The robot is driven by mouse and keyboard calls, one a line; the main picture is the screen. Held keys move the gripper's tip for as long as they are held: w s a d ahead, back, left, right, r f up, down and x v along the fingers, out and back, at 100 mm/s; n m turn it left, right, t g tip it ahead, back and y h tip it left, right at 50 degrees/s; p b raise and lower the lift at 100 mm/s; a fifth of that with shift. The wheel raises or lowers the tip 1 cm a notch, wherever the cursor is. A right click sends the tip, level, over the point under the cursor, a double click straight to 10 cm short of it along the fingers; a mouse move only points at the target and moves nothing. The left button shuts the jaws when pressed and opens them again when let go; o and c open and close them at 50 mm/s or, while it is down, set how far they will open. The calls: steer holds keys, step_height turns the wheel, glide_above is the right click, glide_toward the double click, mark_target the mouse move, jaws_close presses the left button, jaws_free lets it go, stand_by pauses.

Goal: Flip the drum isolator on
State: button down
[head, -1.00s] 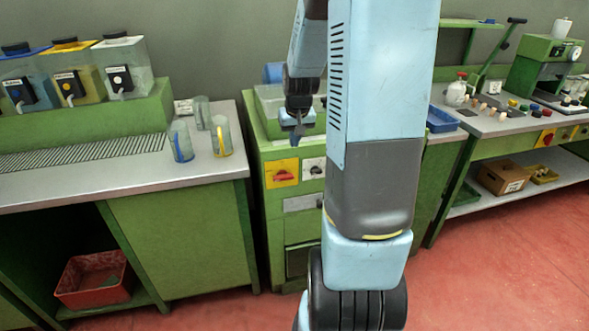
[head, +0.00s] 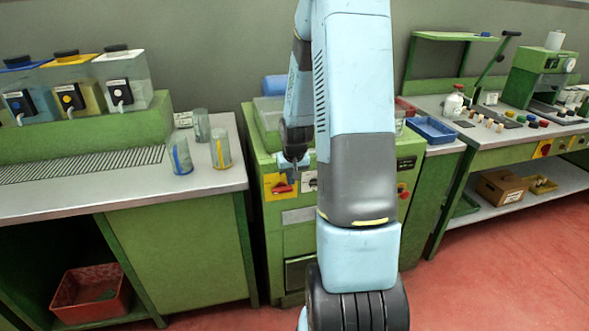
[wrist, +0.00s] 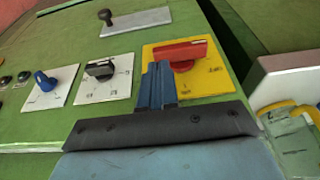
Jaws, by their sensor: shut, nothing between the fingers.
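The drum isolator is most likely the red rotary handle (wrist: 180,53) on a yellow plate (wrist: 205,79) on the green machine's front. In the wrist view the handle lies nearly level across the plate. In the head view the red handle (head: 283,188) shows just below my gripper (head: 294,174). In the wrist view my gripper (wrist: 157,76) has its two blue fingers together and empty. Their tips overlap the plate's left part, beside the handle's left end. I cannot tell whether they touch it. The fingers hide part of the plate.
A black knob (wrist: 100,68) and a blue knob (wrist: 45,82) sit on white plates on the same panel. The bench (head: 120,195) at left holds cups (head: 180,156) near the machine. A second bench with a blue tray (head: 433,129) stands at right.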

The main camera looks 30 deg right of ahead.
steer(key=shift+f, duration=1.1)
